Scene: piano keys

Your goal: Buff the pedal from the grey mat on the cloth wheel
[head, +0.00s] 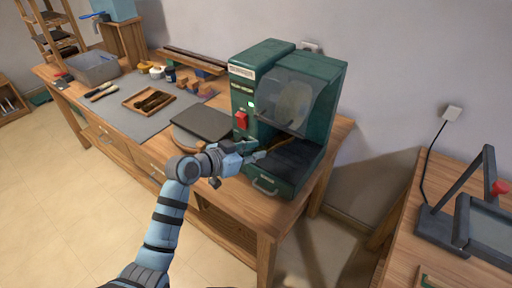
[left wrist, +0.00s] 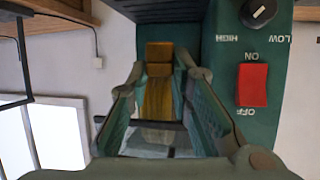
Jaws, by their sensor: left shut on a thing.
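The green buffing machine (head: 245,75) stands on the bench. Its pale cloth wheel (head: 293,103) shows behind a clear shield. My left gripper (head: 258,156) reaches into the machine's open front, below the wheel. In the left wrist view the gripper (left wrist: 160,105) is shut on a brass-coloured pedal (left wrist: 158,95), which lies between its fingers. The pedal also shows as a thin golden strip in the head view (head: 287,145). Whether it touches the wheel cannot be told. The grey mat (head: 115,113) lies left on the bench. My right gripper is not in view.
The red switch (head: 241,119) and a lit green lamp (head: 251,104) are on the machine's front. A dark flat slab (head: 202,122) lies left of it. A wooden tray (head: 148,101) and a grey bin (head: 94,67) stand further left. Another bench is at right.

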